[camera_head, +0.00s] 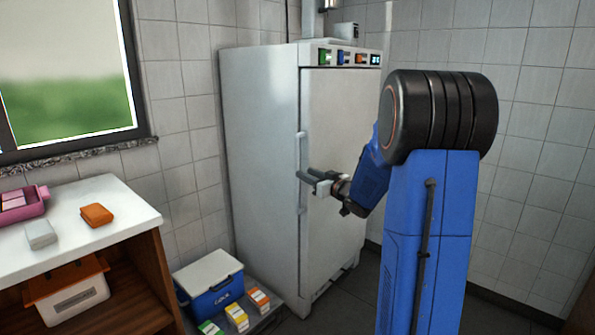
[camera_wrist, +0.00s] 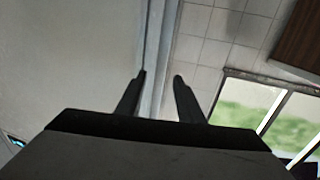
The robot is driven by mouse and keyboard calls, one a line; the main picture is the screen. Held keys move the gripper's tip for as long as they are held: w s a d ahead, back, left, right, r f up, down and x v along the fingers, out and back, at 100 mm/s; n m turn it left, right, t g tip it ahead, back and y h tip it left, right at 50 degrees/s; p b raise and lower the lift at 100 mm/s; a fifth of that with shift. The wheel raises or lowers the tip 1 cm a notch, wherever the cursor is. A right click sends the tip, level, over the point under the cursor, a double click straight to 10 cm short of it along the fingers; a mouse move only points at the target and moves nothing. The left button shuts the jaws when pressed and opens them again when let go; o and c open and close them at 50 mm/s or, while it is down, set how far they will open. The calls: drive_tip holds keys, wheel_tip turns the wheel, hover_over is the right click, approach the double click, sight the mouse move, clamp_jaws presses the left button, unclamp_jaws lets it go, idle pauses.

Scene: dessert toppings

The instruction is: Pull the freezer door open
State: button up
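The freezer (camera_head: 262,150) is a tall white cabinet against the tiled wall. Its door (camera_head: 340,115) looks closed, flush with the cabinet front. A long vertical handle (camera_head: 302,146) runs along the door's left edge. My gripper (camera_head: 308,177) is at the handle's middle to lower part, its dark fingers pointing left. In the wrist view my gripper's fingers (camera_wrist: 160,78) stand apart, with a pale vertical strip (camera_wrist: 157,50) between them, probably the handle or door edge. The left finger is close to the strip; a gap shows beside the right one. Contact with the handle is unclear.
A blue cooler with a white lid (camera_head: 210,284) and several small cartons (camera_head: 236,317) stand low at the freezer's left front. A white-topped counter (camera_head: 70,232) is at the left. Dark floor (camera_head: 370,285) in front of the door looks clear.

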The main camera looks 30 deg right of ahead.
drive_tip(key=w+a, duration=0.1)
drive_tip(key=w, duration=0.5)
drive_tip(key=shift+w, duration=0.25)
drive_tip(key=shift+c, duration=0.3)
clamp_jaws()
